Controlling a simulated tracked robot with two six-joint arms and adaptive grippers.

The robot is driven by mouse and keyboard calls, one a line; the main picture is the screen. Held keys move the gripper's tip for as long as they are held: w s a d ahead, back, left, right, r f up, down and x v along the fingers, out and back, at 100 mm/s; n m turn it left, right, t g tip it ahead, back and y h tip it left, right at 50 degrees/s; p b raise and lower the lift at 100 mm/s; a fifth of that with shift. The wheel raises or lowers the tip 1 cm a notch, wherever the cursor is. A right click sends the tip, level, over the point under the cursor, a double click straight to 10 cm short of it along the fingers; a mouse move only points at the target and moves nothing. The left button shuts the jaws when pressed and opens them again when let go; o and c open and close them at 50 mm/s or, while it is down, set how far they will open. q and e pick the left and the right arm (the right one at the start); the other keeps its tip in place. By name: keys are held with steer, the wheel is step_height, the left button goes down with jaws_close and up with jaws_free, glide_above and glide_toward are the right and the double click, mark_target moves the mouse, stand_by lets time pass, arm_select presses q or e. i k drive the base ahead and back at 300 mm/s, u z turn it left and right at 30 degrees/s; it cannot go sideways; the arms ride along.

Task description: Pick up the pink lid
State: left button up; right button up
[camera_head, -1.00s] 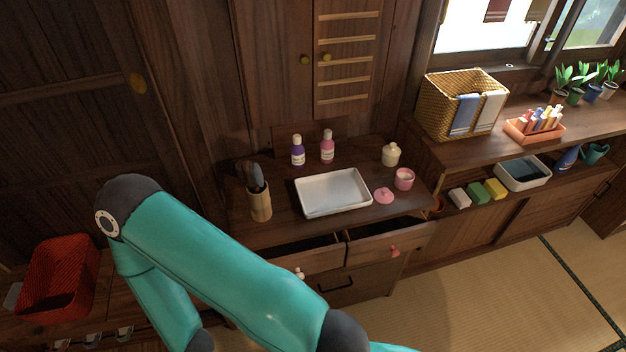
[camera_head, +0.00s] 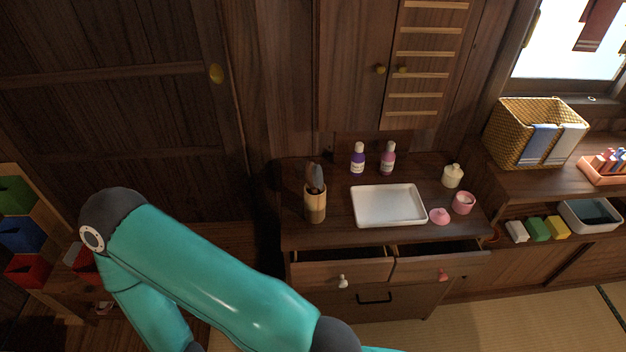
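The pink lid (camera_head: 439,216) is small and round with a knob on top. It lies on the dark wooden cabinet top, just right of the white tray (camera_head: 388,206). The pink jar (camera_head: 463,203) stands just right of and behind it, without a lid. My teal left arm crosses the lower left of the view, well short of the lid, and its gripper is outside the frame. My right arm and gripper are not in view.
A bamboo holder (camera_head: 315,203), a purple bottle (camera_head: 357,158), a pink bottle (camera_head: 388,159) and a cream jar (camera_head: 453,176) stand around the tray. Two drawers below the top, left (camera_head: 342,268) and right (camera_head: 440,264), are partly open. A wicker basket (camera_head: 515,135) stands on the right shelf.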

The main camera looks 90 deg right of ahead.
mark_target(440, 216)
steer(key=z, duration=0.15)
steer(key=k, duration=2.9)
steer(key=z, duration=1.05)
steer(key=i, duration=1)
steer(key=u, duration=0.1)
